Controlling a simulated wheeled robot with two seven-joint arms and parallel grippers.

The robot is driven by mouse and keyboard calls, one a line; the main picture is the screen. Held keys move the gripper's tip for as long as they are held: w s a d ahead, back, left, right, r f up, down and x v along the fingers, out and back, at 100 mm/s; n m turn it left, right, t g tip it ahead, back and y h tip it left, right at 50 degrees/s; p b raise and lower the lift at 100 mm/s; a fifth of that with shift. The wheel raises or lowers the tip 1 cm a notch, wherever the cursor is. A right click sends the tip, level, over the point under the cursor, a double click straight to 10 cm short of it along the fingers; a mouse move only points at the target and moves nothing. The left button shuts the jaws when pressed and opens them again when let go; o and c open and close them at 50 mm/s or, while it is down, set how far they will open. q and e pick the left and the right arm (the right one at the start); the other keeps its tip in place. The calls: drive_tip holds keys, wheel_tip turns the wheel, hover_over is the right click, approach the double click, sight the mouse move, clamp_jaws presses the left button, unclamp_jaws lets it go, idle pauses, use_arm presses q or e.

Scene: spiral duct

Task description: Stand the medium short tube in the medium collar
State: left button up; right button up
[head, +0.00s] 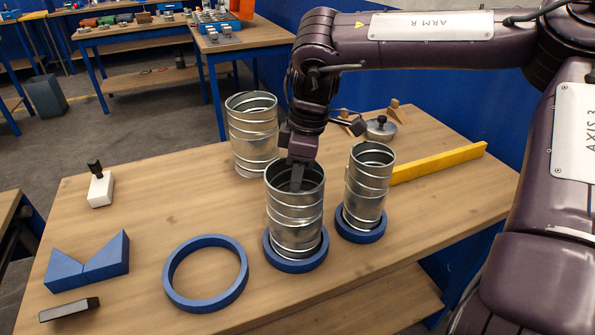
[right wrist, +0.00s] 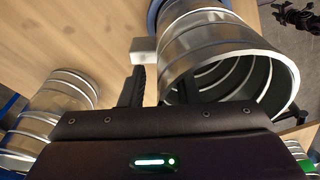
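The medium short tube (head: 295,215), ribbed shiny metal, stands upright in the medium collar (head: 296,265), a blue ring on the table; its lower end is inside the ring. My right gripper (head: 298,176) is at the tube's top, with a dark finger showing at the mouth. Contact with the wall is unclear. My left gripper is out of view.
A wider tube (head: 252,130) stands behind left. A narrower tube (head: 368,185) stands in a small blue collar (head: 361,230) to the right. A large empty blue ring (head: 205,297), a blue V-block (head: 88,265) and a yellow bar (head: 440,162) lie on the wooden table (head: 170,205).

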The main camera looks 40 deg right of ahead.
drive_tip(key=r, duration=0.5)
drive_tip(key=d+r, duration=0.1)
drive_tip(key=r, duration=0.1)
drive_tip(key=shift+s+r, duration=0.35)
